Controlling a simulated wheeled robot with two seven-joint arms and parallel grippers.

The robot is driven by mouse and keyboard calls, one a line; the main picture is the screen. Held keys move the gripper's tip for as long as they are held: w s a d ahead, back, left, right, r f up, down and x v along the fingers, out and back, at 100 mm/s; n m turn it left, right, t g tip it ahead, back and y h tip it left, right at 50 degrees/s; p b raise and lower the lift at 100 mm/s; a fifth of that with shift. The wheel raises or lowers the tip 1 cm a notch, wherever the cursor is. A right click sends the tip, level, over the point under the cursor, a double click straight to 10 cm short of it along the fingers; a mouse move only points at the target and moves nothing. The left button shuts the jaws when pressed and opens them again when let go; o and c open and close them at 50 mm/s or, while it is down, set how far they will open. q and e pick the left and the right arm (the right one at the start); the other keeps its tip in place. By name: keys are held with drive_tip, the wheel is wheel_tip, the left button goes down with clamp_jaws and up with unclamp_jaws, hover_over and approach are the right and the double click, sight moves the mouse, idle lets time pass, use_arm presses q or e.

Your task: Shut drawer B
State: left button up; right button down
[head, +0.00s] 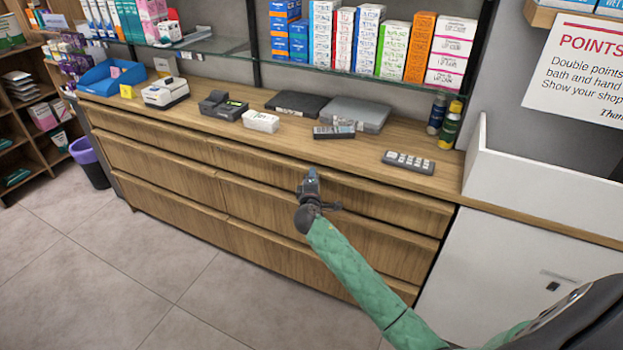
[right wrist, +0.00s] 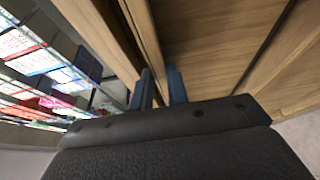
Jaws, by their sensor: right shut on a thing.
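The wooden counter has two columns of drawers; I see no letters on them, so I cannot tell from a label which is drawer B. My right gripper (head: 311,176) is at the top edge of the upper right drawer (head: 390,205). In the right wrist view, the two dark fingers of my right gripper (right wrist: 162,85) stand close together on either side of the top edge of a wooden drawer front (right wrist: 215,40). They are shut on that edge. How far the drawer stands out is hard to tell. My left gripper is not in view.
The counter top (head: 290,150) holds a grey keypad (head: 408,162), a flat grey device (head: 355,114) and a card terminal (head: 222,106). A white-walled unit (head: 545,190) stands at the right. A purple bin (head: 88,160) stands at the left. The floor in front is clear.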

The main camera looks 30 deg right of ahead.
drive_tip(key=shift+d+r, duration=0.15)
drive_tip(key=shift+d, duration=0.05)
drive_tip(key=c, duration=1.5)
unclamp_jaws()
drive_tip(key=shift+w, duration=0.1)
drive_tip(key=shift+c, duration=0.2)
drive_tip(key=shift+o, duration=0.9)
drive_tip(key=shift+w+f, duration=0.1)
drive_tip(key=shift+f, duration=0.1)
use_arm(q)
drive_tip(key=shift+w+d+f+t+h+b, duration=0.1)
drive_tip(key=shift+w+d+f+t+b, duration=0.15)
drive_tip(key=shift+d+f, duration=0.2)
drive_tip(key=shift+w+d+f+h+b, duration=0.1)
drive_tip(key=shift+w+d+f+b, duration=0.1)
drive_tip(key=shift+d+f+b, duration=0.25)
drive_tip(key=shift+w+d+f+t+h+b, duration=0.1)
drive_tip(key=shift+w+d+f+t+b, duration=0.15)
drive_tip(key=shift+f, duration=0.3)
use_arm(e)
drive_tip(key=v, duration=0.7)
drive_tip(key=shift+s+a, duration=0.2)
drive_tip(key=shift+s, duration=0.15)
